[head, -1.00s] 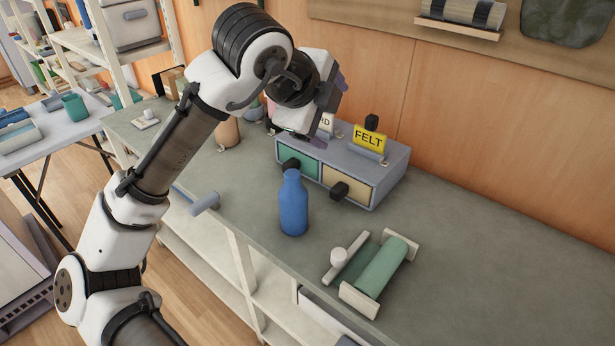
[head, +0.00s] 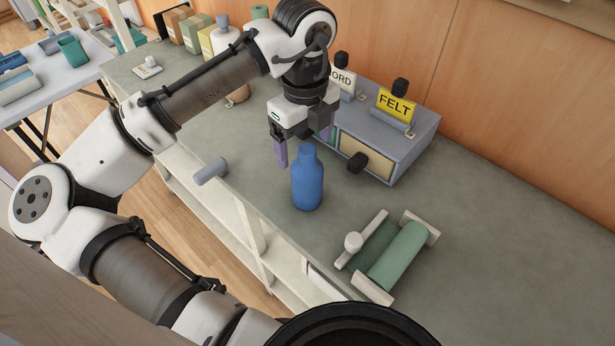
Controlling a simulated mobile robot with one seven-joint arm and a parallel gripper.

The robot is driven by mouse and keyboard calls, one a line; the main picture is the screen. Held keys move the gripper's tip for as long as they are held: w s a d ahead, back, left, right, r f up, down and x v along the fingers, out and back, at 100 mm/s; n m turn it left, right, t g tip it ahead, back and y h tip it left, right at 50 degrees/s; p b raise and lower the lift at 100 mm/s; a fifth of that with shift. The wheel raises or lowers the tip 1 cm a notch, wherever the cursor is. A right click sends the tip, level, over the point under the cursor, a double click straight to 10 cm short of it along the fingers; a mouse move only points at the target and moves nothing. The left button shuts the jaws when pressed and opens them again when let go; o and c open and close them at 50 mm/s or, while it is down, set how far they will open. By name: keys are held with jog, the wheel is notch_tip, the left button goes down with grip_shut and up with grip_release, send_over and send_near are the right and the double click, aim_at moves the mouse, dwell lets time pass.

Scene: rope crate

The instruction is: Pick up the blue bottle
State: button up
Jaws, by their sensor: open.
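The blue bottle (head: 307,182) stands upright on the grey-green counter (head: 400,228), in the middle of the head view. My gripper (head: 304,150) is open and points down, just behind the bottle and above its neck in the picture. One purple finger shows to the left of the bottle and the other to the right, near the drawer box. The bottle's top overlaps the space between the fingers. I cannot tell how far the fingers are from the bottle, and they do not grip it.
A grey drawer box (head: 420,140) with a yellow FELT sign (head: 395,104) stands behind on the right. A green roll in a holder (head: 398,255) lies in front right. A blue-grey mallet-like object (head: 211,170) is at the counter's left edge. Bare counter lies at right.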

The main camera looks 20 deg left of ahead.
aim_at(307, 166)
jog(key=shift+w+d+f+p, duration=0.1)
jog(key=shift+f+p, duration=0.2)
jog(key=shift+f, duration=1.45)
jog(key=shift+w+f+p, duration=0.1)
jog(key=shift+f+p, duration=0.2)
jog(key=shift+f, duration=1.45)
jog(key=shift+c, duration=0.2)
jog(key=c, duration=1.2)
